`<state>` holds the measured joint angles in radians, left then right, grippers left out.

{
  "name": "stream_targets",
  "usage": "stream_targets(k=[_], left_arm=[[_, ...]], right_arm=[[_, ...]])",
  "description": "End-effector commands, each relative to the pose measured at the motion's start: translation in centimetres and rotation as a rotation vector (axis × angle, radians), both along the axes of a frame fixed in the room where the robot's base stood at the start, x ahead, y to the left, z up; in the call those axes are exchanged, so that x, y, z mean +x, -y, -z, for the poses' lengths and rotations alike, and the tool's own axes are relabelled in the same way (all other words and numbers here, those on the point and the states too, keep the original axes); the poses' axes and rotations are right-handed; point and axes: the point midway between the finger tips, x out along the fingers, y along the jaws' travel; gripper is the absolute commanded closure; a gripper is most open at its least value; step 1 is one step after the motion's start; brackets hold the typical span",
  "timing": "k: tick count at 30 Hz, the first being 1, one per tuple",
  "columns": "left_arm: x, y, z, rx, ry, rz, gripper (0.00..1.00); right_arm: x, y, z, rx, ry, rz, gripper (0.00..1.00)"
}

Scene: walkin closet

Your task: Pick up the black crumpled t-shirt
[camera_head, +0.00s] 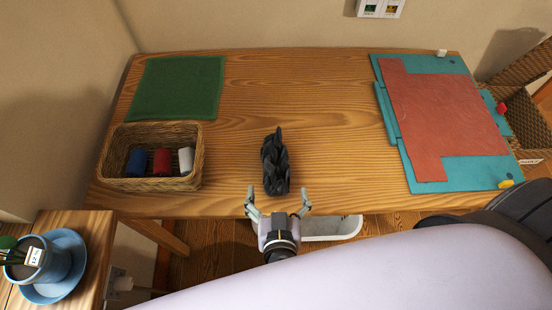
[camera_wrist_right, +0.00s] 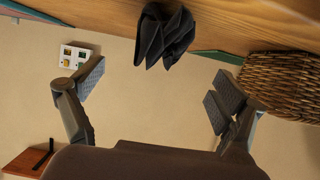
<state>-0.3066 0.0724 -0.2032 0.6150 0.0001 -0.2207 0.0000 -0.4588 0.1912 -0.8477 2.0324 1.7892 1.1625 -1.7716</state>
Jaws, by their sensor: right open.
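The black crumpled t-shirt (camera_head: 275,163) lies bunched on the wooden table (camera_head: 300,90), near the middle of its front half. It also shows at the top of the right wrist view (camera_wrist_right: 164,36). My right gripper (camera_head: 278,196) is open at the table's front edge, just in front of the t-shirt, with its fingers spread and nothing between them. In the right wrist view its two fingers (camera_wrist_right: 158,85) stand wide apart, and the t-shirt is beyond them, apart from both. My left gripper is in neither view.
A wicker basket (camera_head: 112,180) with blue, red and white rolls stands left of the t-shirt. A green cloth (camera_head: 178,88) lies behind it. Teal and red sheets (camera_head: 445,120) cover the table's right side. The tabletop around the t-shirt is clear.

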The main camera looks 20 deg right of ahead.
Motion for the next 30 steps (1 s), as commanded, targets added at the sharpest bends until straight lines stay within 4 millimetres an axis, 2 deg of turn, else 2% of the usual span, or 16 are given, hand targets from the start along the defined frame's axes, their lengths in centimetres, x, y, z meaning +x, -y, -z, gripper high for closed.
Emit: stream_targets(k=[1,6,14,21,30], left_arm=[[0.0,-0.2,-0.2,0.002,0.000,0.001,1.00],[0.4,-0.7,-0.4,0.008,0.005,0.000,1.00],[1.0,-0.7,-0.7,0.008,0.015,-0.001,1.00],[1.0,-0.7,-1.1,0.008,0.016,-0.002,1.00],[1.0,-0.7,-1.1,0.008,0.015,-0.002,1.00]], right_arm=[[1.1,0.3,0.3,-0.003,0.004,-0.001,0.09],[3.6,1.0,1.4,0.000,0.003,-0.001,0.09],[5.2,1.5,2.2,-0.002,0.003,0.001,0.09],[8.3,2.3,3.6,-0.002,0.003,0.000,0.09],[9.0,2.4,4.0,0.001,0.001,-0.001,0.09]])
